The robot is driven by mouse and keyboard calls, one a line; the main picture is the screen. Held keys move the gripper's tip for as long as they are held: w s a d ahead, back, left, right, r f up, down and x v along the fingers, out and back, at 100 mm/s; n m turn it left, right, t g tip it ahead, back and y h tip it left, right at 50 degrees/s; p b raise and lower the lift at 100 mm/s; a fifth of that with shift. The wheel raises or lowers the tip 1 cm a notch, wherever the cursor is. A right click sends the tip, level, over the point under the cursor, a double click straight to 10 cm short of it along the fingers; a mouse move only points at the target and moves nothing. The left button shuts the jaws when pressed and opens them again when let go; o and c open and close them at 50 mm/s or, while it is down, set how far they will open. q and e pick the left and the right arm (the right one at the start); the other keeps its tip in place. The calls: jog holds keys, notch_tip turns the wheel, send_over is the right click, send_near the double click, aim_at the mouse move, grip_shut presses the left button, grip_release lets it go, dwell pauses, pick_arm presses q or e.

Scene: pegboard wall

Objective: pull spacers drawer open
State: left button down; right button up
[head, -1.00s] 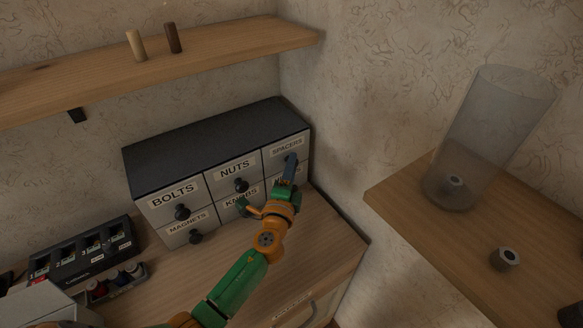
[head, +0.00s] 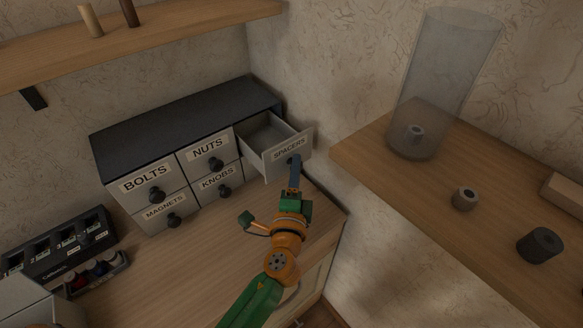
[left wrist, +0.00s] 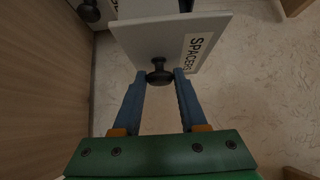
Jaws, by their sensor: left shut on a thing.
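The spacers drawer (head: 289,149) at the top right of the small cabinet (head: 186,125) is pulled well out, and the part of its inside that shows is empty. Its labelled front also shows in the left wrist view (left wrist: 171,37). My left gripper (head: 294,162) is at the drawer front, shut on the dark round knob (left wrist: 159,76), with one blue finger on each side of it. In the head view the gripper mostly hides the knob. My right gripper is not in view.
The bolts, nuts, magnets and knobs drawers are shut. A shelf (head: 470,190) at the right holds a clear cylinder (head: 446,75) and several small round pieces. A dark charger-like box (head: 60,240) stands at the left. The wooden counter (head: 185,270) before the cabinet is clear.

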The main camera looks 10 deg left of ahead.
pick_arm(q)
jog(key=shift+w+a, duration=0.1)
jog(key=shift+a, duration=0.05)
jog(key=shift+c, duration=2.2)
grip_release()
jog(key=shift+w+a, duration=0.1)
jog(key=s+d+b, duration=0.1)
jog(key=s+b, duration=0.1)
jog(key=s, duration=0.5)
jog(key=shift+r, duration=0.1)
